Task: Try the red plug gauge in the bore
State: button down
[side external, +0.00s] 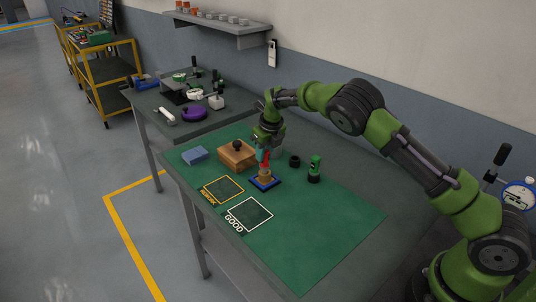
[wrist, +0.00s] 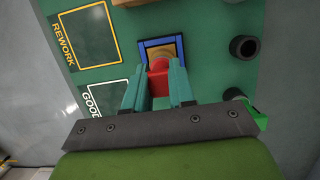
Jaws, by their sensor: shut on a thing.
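My gripper (side external: 264,143) is shut on the red plug gauge (side external: 265,156) and holds it upright or nearly so, above a copper-coloured part (side external: 265,174). That part sits on a blue-edged square base (side external: 276,183) on the green mat. In the wrist view, my teal fingers (wrist: 157,80) flank the red gauge (wrist: 158,84). The copper part (wrist: 168,47) shows just beyond it, inside the blue frame (wrist: 142,48). The gauge's lower end and the bore are hidden, so I cannot tell whether the tip is inside, touching or just above.
A green gauge (side external: 315,163) stands in a dark holder to the right, beside an empty black holder (side external: 295,160). A wooden block with a black knob (side external: 235,158) and a blue block (side external: 195,155) stand left. The REWORK (side external: 222,190) and GOOD (side external: 249,214) squares are bare.

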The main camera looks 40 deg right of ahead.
jog(key=shift+s+f, duration=0.1)
jog(key=shift+f, duration=0.1)
jog(key=shift+r, duration=2.9)
jog(key=shift+d, duration=0.1)
